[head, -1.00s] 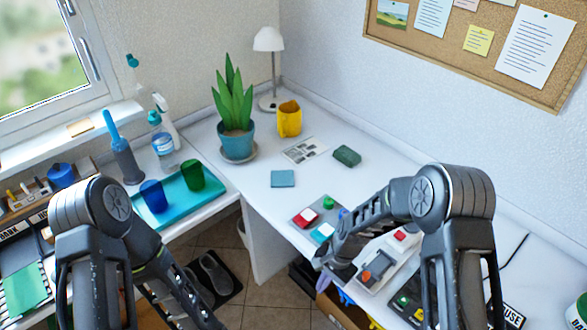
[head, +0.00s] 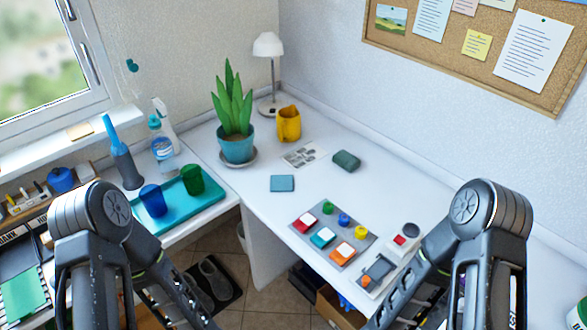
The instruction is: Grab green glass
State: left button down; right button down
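The green glass (head: 192,179) stands upright on the teal tray (head: 205,205) on the left desk. A blue glass (head: 153,200) stands on the same tray, to its left and nearer to me. My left arm rises at the lower left, nearer to me than the tray, and runs down out of the picture. My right arm is at the lower right, in front of the right desk. Both grippers are below the frame, so I cannot see their fingers. Nothing covers the green glass.
Behind the tray stand a spray bottle (head: 161,144) and a blue-handled brush (head: 121,153). A potted plant (head: 237,150) is to the right of the tray. A panel with coloured buttons (head: 347,253) lies on the right desk.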

aim_at(192, 174)
jog(key=z, duration=1.5)
jog(key=k+j+z, duration=0.15)
jog(key=j, duration=0.3)
jog(key=k+j, duration=0.35)
jog(key=j, duration=0.15)
jog(key=k+j, duration=0.3)
jog(key=j, duration=0.15)
